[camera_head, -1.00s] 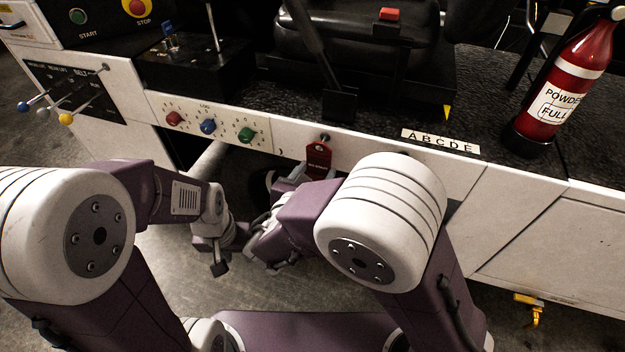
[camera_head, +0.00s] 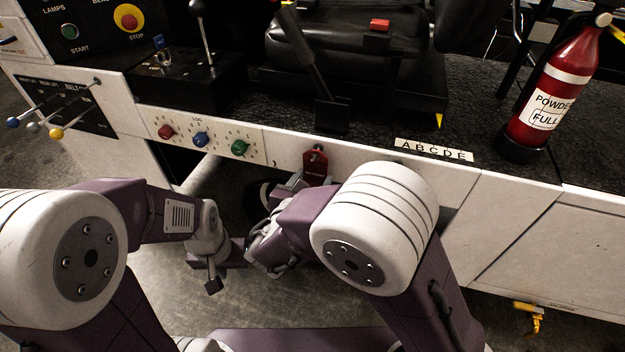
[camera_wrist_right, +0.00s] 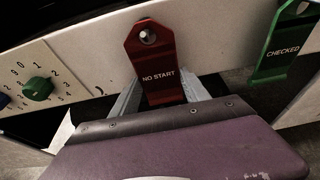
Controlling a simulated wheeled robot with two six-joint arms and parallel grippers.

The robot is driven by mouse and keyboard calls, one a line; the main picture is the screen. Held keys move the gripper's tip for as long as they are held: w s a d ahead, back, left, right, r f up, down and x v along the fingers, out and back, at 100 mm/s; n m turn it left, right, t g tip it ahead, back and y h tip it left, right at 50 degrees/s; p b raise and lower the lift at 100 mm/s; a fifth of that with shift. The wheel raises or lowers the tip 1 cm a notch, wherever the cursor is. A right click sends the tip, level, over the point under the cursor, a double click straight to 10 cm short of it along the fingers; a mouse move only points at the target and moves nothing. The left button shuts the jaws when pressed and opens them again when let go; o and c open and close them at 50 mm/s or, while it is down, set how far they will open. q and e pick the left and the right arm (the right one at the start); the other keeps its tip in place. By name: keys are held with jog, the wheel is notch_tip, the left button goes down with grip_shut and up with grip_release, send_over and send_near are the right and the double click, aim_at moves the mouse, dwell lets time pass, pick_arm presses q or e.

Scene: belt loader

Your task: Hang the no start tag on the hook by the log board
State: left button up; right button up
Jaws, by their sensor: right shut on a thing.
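The red no start tag (camera_head: 316,170) is upright against the white panel, just right of the log board (camera_head: 202,137) with its red, blue and green knobs. In the right wrist view the tag (camera_wrist_right: 158,70) faces me, and a small round metal end, which looks like the hook (camera_wrist_right: 147,37), shows in its hole. I cannot tell how far the hook passes through. My right gripper (camera_wrist_right: 160,97) is shut on the tag's lower part, one finger at each side. My left gripper (camera_head: 213,272) hangs low, away from the panel; its jaws are too small to judge.
A green checked tag (camera_wrist_right: 284,48) hangs to the right in the right wrist view. Levers (camera_head: 58,118) stick out at the left. A red extinguisher (camera_head: 556,100) stands on the deck at right. An ABCDE strip (camera_head: 434,150) lies beyond my right arm.

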jog(key=o, duration=1.4)
jog(key=shift+o, duration=0.2)
jog(key=p+v, duration=0.3)
jog(key=v, duration=0.6)
